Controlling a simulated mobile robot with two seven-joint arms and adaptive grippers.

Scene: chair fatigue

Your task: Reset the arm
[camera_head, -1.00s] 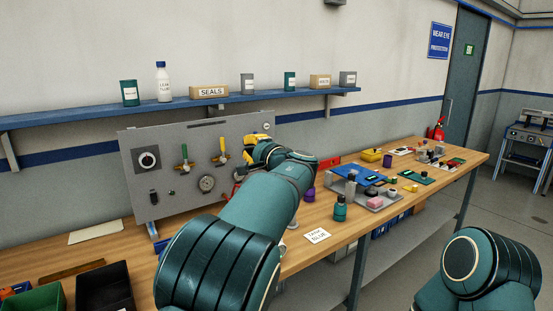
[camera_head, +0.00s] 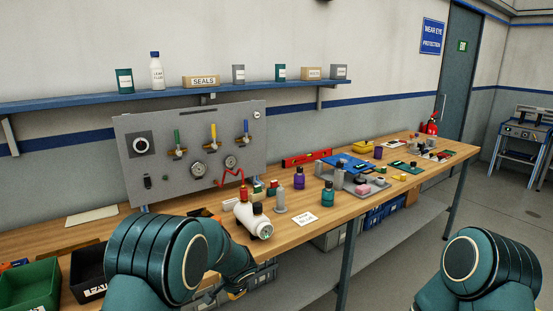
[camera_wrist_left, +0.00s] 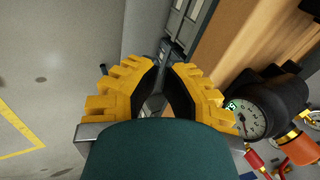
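My left arm (camera_head: 165,255) comes in from the lower left in the head view. My left gripper (camera_head: 236,291) is low in front of the bench's front edge, partly hidden by the arm. In the left wrist view its yellow fingers (camera_wrist_left: 163,72) have black pads, with a narrow gap and nothing held between them. My right arm (camera_head: 472,265) shows only as a teal joint at lower right; its gripper is out of view. A grey panel (camera_head: 235,120) with gauges and green, yellow and blue handles stands on the bench.
The wooden bench (camera_head: 300,238) runs to the far right, carrying bottles and a grey tray (camera_head: 362,188). Black and green bins stand at the left. In the left wrist view a round gauge (camera_wrist_left: 250,120) is right of the fingers; floor (camera_wrist_left: 45,75) is left.

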